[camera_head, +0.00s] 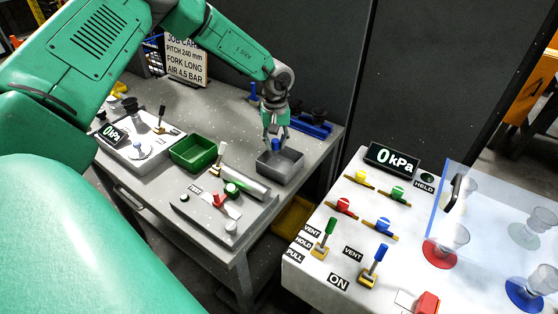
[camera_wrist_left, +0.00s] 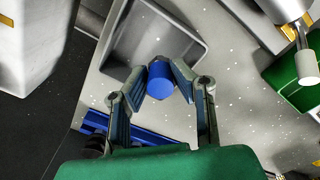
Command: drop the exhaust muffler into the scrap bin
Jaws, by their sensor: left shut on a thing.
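The exhaust muffler, a small blue cylinder (camera_head: 276,145), is between the fingers of my left gripper (camera_head: 276,138), which is shut on it. It also shows in the wrist view (camera_wrist_left: 160,80), with a fingertip on each side. The grey open bin (camera_head: 281,169), which I take for the scrap bin, is just below the gripper on the grey table. In the wrist view the muffler overlaps the near rim of this bin (camera_wrist_left: 122,32); its exact height above the bin is hard to tell. The bin's visible floor looks empty. My right gripper is not in view.
A green tray (camera_head: 194,153) stands left of the bin. A valve panel with a grey cylinder (camera_head: 242,182) lies in front. A blue rack (camera_head: 314,126) with dark knobs is behind. A white console (camera_head: 330,235) with levers and suction cups stands right.

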